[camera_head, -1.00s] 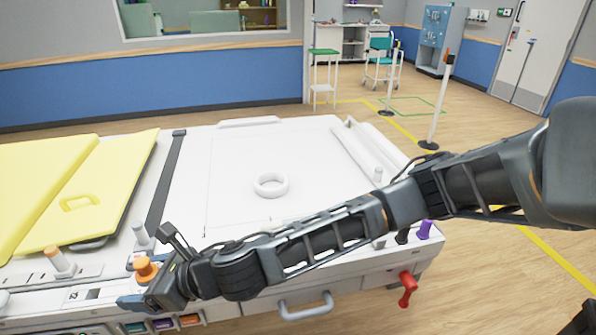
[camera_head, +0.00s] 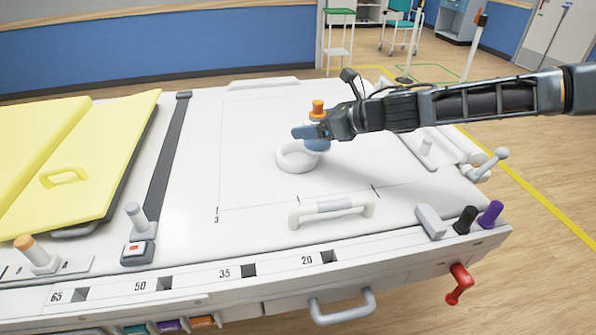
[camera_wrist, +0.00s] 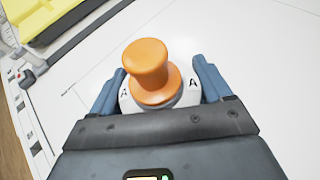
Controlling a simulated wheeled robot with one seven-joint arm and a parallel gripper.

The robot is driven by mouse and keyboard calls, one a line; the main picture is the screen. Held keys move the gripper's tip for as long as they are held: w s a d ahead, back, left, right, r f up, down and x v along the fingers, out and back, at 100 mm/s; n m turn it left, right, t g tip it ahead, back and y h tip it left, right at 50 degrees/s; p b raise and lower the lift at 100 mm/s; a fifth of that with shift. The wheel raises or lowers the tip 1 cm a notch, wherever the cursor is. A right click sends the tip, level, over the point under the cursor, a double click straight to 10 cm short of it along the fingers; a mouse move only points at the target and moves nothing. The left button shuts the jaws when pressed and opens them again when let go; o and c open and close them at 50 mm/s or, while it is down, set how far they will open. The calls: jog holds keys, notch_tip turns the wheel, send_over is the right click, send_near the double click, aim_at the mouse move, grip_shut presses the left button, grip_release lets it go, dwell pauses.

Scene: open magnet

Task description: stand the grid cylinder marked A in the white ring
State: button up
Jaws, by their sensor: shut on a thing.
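The grid cylinder marked A shows its orange knob (camera_head: 317,110) above my gripper (camera_head: 310,132). My gripper is shut on the cylinder, one blue finger on each side. In the wrist view the orange knob (camera_wrist: 150,72) stands up between the fingers (camera_wrist: 158,92), and white sides with the letter A show below it. The white ring (camera_head: 297,157) lies on the white table top. The cylinder is over the ring's upper right part in the head view. Its lower end is partly hidden by the fingers, and I cannot tell whether it touches the ring.
A yellow pad (camera_head: 75,165) lies at the left, beside a dark strap (camera_head: 168,150). A white handle (camera_head: 333,208) stands up in front of the ring. Black and purple knobs (camera_head: 490,213) are at the right front edge. The white surface around the ring is clear.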

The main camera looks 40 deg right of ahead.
aim_at(296, 167)
jog(key=s+d+r+b, duration=0.15)
jog(key=d+r, duration=0.25)
jog(key=d, duration=0.4)
jog(key=shift+t, duration=0.3)
jog(key=w+a+f, duration=0.2)
jog(key=a+f, duration=0.1)
jog(key=w+a+f+p, duration=0.1)
jog(key=w+a+f, duration=0.2)
jog(key=f, duration=0.1)
jog(key=w+a+f, duration=0.2)
jog(key=a+f, duration=0.1)
jog(key=shift+w+f+p, duration=0.2)
jog(key=shift+w+p, duration=0.05)
jog(key=shift+p, duration=0.1)
